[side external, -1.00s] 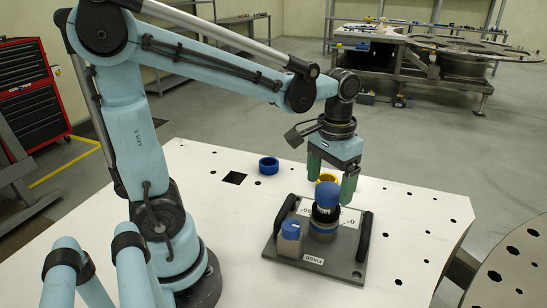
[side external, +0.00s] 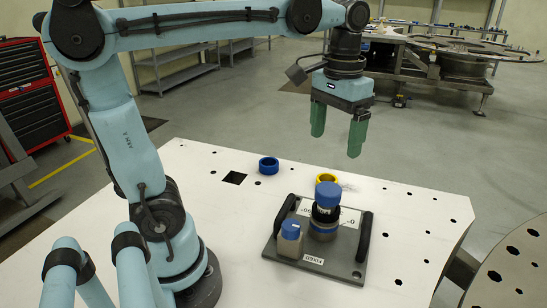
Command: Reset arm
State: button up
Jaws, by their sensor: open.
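My gripper (side external: 338,134) has two green fingers, spread apart and empty. It hangs in the air well above the work plate, over the back part of the white table. Below it, a blue-capped cylinder (side external: 327,195) with a dark collar and a grey-blue base stands upright on a grey plate (side external: 345,268). A smaller beige block with a blue top (side external: 290,236) stands on the same plate, to the left. The plate has two black handles (side external: 363,236) and white labels. Nothing touches the fingers.
A blue ring (side external: 268,166) and a yellow ring (side external: 327,178) lie on the white table (side external: 200,185), behind the plate. The table has several dark holes. A perforated disc (side external: 515,265) is at the lower right, and a red tool cabinet (side external: 30,95) stands far left.

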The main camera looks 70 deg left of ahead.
aim_at(329, 189)
notch_tip(329, 189, down, 11)
jog(key=shift+f, duration=0.1)
jog(key=shift+r, duration=0.8)
dwell(1.0)
